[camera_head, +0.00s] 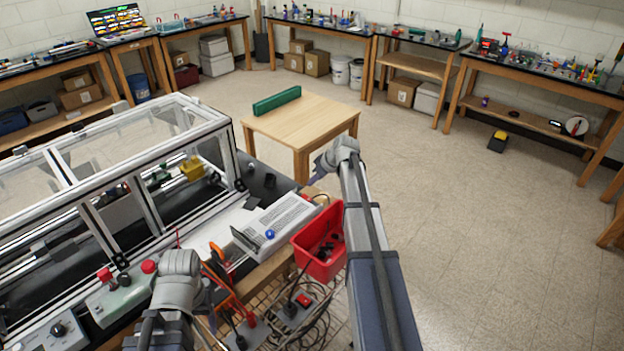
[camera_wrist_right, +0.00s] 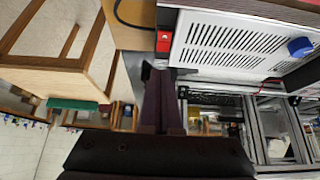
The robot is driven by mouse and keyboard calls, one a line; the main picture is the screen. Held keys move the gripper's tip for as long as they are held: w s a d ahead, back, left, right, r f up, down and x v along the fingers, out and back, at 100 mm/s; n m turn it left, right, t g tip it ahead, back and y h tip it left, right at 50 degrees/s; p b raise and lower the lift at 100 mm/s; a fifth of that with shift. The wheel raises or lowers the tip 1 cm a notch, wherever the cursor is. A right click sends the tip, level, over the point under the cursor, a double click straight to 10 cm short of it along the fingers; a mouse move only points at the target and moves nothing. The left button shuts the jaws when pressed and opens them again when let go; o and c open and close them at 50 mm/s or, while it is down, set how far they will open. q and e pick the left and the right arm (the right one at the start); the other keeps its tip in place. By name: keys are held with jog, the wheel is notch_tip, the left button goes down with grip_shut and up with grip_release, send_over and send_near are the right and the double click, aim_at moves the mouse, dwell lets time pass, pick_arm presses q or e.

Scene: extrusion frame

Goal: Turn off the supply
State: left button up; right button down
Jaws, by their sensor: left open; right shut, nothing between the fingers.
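The supply looks to be the white vented box (camera_head: 275,222) with a blue knob (camera_head: 270,234), on the bench beside the glazed frame. In the right wrist view the supply (camera_wrist_right: 235,62) fills the upper right, and a red switch (camera_wrist_right: 163,42) shows on its near end face. My right gripper (camera_head: 314,181) is near the far right end of the box, partly hidden by my arm. In the wrist view its dark fingers (camera_wrist_right: 160,92) are shut and empty, just below the switch in the picture, with no contact visible. My left gripper (camera_head: 208,296) is open near the bench front, its fingers hard to make out.
A red bin (camera_head: 322,250) with dark parts stands beside the supply. Cables and a red rocker unit (camera_head: 302,300) lie in front of it. Red buttons (camera_head: 148,267) sit on a control box at left.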

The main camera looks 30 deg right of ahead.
pick_arm(q)
jog(key=r+p, duration=0.4)
jog(key=r, duration=0.1)
jog(key=shift+a+r, duration=0.1)
jog(key=shift+a, duration=0.1)
pick_arm(e)
jog(key=s+v, duration=0.1)
jog(key=v, duration=0.6)
jog(key=shift+s+f, duration=0.15)
jog(key=shift+f, duration=0.1)
jog(key=s+a+f+g+b, duration=0.2)
jog(key=s+a+f, duration=0.2)
jog(key=a, duration=0.7)
jog(key=s+a+f+g+b, duration=0.1)
jog(key=s+a+f+b, duration=0.25)
jog(key=a, duration=0.65)
pick_arm(q)
notch_tip(320, 180, down, 10)
jog(key=b, duration=0.4)
pick_arm(e)
jog(key=s+a+f+g+h, duration=0.1)
jog(key=s+a+f+h, duration=0.1)
jog(key=s+a, duration=0.5)
jog(key=s+a+f+g+h, duration=0.2)
jog(key=s+a, duration=0.5)
jog(key=s, duration=0.5)
jog(key=shift+s+a+f+m, duration=0.25)
jog(key=shift+f+m, duration=0.15)
jog(key=shift+f, duration=0.5)
